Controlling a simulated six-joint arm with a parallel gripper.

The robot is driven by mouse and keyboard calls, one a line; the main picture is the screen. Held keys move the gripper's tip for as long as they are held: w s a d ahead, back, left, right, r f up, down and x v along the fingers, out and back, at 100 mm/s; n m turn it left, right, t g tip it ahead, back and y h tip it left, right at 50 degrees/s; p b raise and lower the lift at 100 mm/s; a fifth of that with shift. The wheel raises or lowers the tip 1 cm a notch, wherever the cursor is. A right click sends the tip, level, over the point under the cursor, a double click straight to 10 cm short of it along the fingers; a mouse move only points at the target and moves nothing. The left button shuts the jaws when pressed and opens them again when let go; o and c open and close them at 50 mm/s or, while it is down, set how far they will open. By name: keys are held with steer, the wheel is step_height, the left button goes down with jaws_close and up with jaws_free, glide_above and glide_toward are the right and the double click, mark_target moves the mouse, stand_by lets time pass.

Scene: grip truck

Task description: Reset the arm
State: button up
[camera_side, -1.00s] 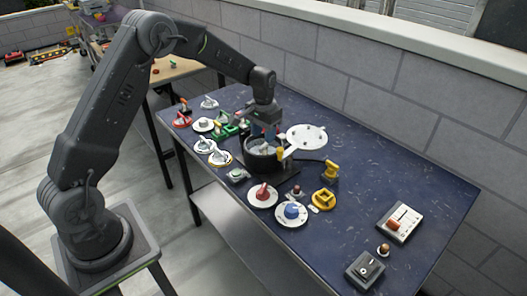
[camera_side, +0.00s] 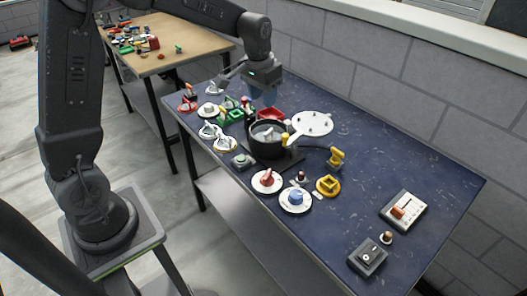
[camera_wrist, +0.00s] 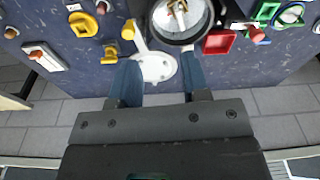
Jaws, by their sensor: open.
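My gripper (camera_side: 263,92) is raised above the blue table (camera_side: 345,160), behind and above the black pot (camera_side: 268,148). Its two blue fingers are apart with nothing between them, as the wrist view shows (camera_wrist: 160,82). The pot stands on a dark base and has something pale and metallic inside; its rim also shows in the wrist view (camera_wrist: 158,30). A white round disc (camera_side: 312,123) lies to the right of the pot. In the wrist view the disc (camera_wrist: 155,66) appears below, between my fingers.
Red and blue knobs on white discs (camera_side: 267,180) sit at the table's front. A yellow fixture (camera_side: 328,185), a slider box (camera_side: 404,210) and a dark switch box (camera_side: 367,257) are to the right. A grey block wall (camera_side: 420,90) runs behind. Open air surrounds my gripper.

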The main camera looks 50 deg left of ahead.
steer(key=s+d+r+t, duration=0.2)
steer(key=s+d+r, duration=0.3)
steer(key=s+r, duration=0.5)
steer(key=s+d+f+m+t, duration=0.1)
steer(key=s+d+f+t, duration=0.1)
steer(key=s, duration=1.2)
steer(key=shift+d+f, duration=0.15)
steer(key=shift+d, duration=0.2)
steer(key=shift+o, duration=0.4)
